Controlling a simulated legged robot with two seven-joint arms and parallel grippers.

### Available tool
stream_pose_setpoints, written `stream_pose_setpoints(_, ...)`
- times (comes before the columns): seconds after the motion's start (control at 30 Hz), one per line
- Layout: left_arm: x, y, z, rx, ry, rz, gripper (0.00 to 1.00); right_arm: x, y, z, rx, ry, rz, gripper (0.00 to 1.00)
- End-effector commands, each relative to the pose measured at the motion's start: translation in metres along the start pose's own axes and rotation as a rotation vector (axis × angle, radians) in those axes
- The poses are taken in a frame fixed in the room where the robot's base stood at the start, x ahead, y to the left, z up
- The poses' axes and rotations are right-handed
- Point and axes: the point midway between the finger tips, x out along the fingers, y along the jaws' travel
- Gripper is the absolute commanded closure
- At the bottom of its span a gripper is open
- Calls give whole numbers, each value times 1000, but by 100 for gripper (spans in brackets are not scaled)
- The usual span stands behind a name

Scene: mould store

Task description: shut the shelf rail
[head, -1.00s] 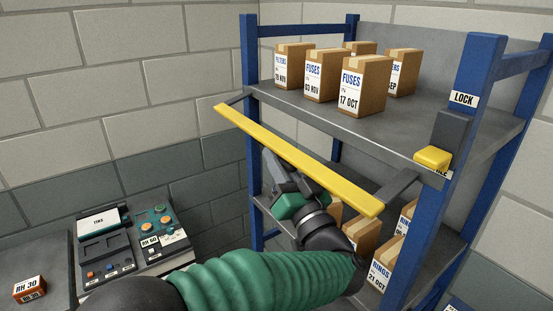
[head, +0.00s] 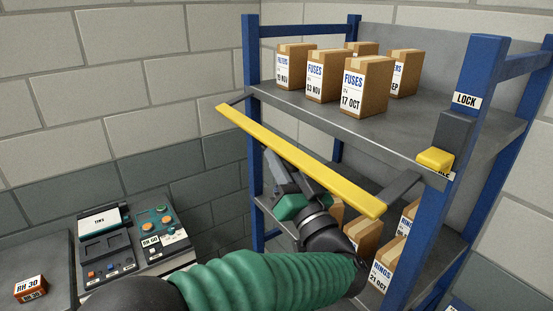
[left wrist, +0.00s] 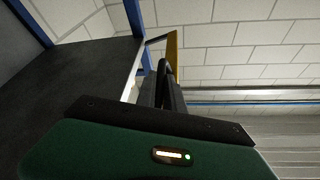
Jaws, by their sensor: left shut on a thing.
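The shelf rail (head: 325,174) is a long yellow bar in the head view. It stands out in front of the blue rack, below the front edge of the upper shelf, on a grey arm (head: 402,187) at its right end. My left gripper (head: 288,163) is at the middle of the rail, shut on it; the bar partly hides the fingertips. A yellow catch (head: 434,158) sits on the right post under a LOCK label (head: 466,100). My right gripper is not in view.
Cardboard boxes (head: 364,88) stand on the upper shelf (head: 415,125), behind its front edge. More boxes (head: 388,262) stand on the lower shelf, close to my left forearm. Devices (head: 110,245) and a small orange box (head: 31,288) are on a bench at the left.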

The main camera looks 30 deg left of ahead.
Motion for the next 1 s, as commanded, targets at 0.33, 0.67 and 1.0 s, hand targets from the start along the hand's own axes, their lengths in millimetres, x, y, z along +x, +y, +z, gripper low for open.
stream_pose_setpoints(0.33,-2,-1,-4,31,3,25,100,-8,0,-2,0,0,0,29)
stream_pose_setpoints(0.67,2,-8,-12,86,6,45,100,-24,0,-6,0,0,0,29)
stream_pose_setpoints(1.0,21,-17,-33,304,5,136,100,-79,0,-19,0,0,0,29)
